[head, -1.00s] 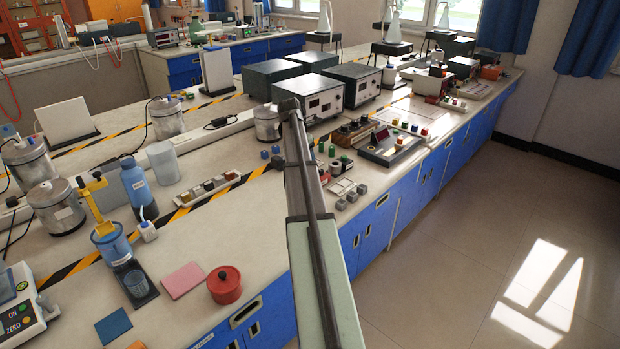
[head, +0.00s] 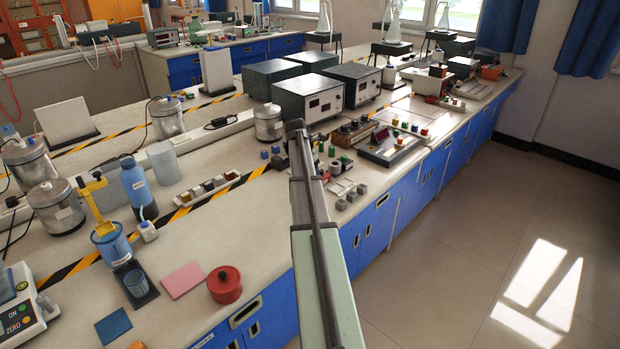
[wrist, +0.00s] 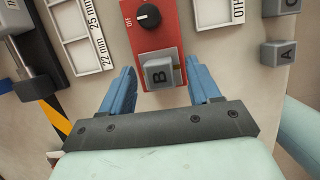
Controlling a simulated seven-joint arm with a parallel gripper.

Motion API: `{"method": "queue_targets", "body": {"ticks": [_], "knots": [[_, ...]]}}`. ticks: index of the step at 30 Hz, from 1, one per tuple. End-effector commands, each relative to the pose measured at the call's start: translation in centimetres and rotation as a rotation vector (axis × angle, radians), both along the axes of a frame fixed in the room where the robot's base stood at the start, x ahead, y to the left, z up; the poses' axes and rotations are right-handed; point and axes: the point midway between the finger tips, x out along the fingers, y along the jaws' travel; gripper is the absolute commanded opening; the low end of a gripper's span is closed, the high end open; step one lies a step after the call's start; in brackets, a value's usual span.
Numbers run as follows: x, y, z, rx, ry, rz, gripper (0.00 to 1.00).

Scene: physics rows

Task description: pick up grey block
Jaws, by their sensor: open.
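My gripper (wrist: 163,71) is open, with one blue finger on each side of block B in the picture. I see no contact, and the height of the fingers above the block is hard to judge. Several grey blocks show in the head view (head: 341,204). My fingers are hidden there behind my arm.
White compartment trays marked in mm (wrist: 80,40) lie left of the red panel. A dark metal fixture (wrist: 36,80) stands at the far left. In the head view, a meter box (head: 318,99) stands behind my arm, and the bench's front edge is close by.

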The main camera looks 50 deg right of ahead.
Motion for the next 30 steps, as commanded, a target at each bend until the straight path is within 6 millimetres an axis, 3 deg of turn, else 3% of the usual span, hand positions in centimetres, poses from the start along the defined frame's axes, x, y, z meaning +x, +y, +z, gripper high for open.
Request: {"method": "queue_targets", "body": {"ticks": [3, 21, 30], "knots": [[0.01, 0.01, 0.04, 0.000, 0.000, 0.000, 0.59], [0.00, 0.04, 0.06, 0.000, 0.000, 0.000, 0.01], [0.02, 0.03, 0.11, 0.000, 0.000, 0.000, 0.00]]}}
